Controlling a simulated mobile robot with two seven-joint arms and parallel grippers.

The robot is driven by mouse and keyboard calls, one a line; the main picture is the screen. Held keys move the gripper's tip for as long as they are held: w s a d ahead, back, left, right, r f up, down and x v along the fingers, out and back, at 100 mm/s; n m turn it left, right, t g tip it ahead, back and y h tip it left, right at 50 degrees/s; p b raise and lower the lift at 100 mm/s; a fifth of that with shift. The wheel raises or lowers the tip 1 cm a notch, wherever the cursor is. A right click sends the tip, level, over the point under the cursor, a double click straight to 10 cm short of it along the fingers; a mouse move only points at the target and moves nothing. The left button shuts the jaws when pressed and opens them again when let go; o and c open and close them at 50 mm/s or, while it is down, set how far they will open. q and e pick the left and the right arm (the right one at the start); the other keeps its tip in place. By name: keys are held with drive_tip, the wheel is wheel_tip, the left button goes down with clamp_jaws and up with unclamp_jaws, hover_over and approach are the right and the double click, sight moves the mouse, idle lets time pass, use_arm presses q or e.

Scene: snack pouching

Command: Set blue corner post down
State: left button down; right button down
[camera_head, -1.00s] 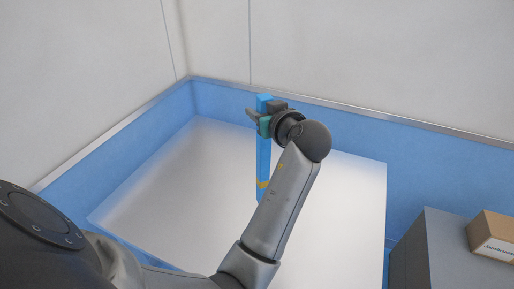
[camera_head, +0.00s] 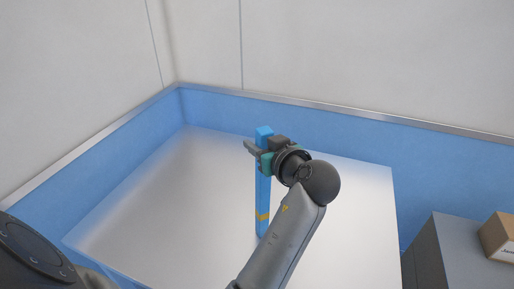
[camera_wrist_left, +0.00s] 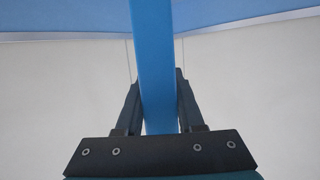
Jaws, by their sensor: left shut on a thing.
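The blue corner post (camera_head: 263,190) is a tall, slim blue bar with a yellow band near its lower end. It stands about upright over the pale table (camera_head: 180,210). My left gripper (camera_head: 262,155) is shut on the post near its top. In the left wrist view the post (camera_wrist_left: 153,60) runs between the two dark fingers (camera_wrist_left: 156,105). Whether the post's bottom touches the table is hard to tell, as my left arm is close to it. My right gripper is not in view.
Blue low walls (camera_head: 120,145) with a metal rim edge the table at the left and back. A grey cabinet (camera_head: 465,250) stands at the lower right with a cardboard box (camera_head: 498,238) on it. The table around the post is bare.

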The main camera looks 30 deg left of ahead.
use_arm(q)
drive_tip(key=shift+d+r, duration=0.1)
drive_tip(key=shift+d, duration=0.05)
drive_tip(key=shift+f, duration=0.2)
drive_tip(key=c, duration=0.5)
unclamp_jaws()
